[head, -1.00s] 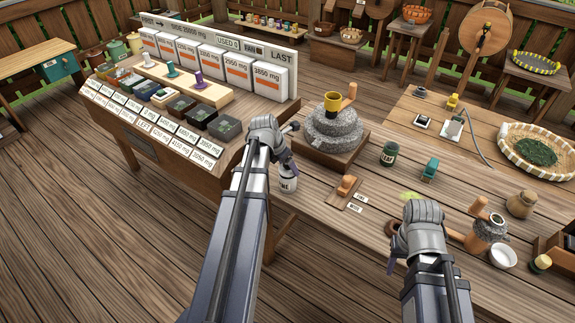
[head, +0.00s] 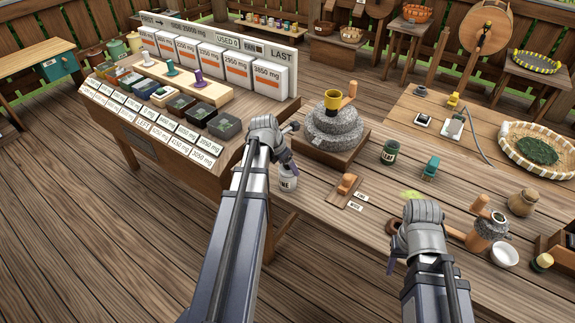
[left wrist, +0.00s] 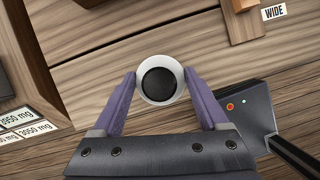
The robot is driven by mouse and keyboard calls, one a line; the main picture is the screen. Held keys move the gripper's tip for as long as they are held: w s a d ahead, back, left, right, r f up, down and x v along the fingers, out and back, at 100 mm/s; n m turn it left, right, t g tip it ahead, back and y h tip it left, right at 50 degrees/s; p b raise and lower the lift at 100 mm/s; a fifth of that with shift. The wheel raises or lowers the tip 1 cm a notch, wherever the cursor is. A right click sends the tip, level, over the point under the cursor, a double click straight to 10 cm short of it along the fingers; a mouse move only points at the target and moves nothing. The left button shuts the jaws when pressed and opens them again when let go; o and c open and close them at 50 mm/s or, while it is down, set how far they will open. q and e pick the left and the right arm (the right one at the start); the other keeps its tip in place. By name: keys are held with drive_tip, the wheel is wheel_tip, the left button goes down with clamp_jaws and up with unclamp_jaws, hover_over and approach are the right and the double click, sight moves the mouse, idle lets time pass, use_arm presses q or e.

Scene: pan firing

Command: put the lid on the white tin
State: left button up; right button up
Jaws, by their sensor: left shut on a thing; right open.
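The white tin (head: 288,184), with dark lettering on its side, is near the table's front left edge. In the left wrist view, it is a white ring (left wrist: 144,88) with a dark round centre; I cannot tell if that centre is an opening or a cover. My left gripper (head: 287,170) is shut on it, its purple fingers on both sides (left wrist: 160,82). My right gripper (head: 391,265) is open and empty near the table's front edge. A brown round piece (head: 392,228) lies just beside it, partly hidden; I cannot tell if it is the lid.
A stone mill (head: 333,130) stands behind the tin. A wooden block with a handle (head: 345,187) lies to its right, beside small labels. A dark green jar (head: 389,152), a teal piece (head: 430,169) and a white bowl (head: 504,254) stand further right. Dark boxes (head: 224,125) are left.

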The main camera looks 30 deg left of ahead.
use_arm(q)
drive_tip(key=shift+r+p, duration=0.45)
drive_tip(key=shift+p, duration=0.05)
use_arm(e)
drive_tip(key=shift+r, duration=0.45)
idle(1.0)
use_arm(q)
drive_tip(key=shift+f+b, duration=0.55)
use_arm(e)
drive_tip(key=shift+f, duration=0.55)
idle(0.9)
use_arm(q)
drive_tip(key=shift+r+p, duration=0.55)
use_arm(e)
drive_tip(key=shift+r, duration=0.55)
use_arm(q)
drive_tip(key=shift+s, duration=0.2)
use_arm(e)
drive_tip(key=shift+s, duration=0.15)
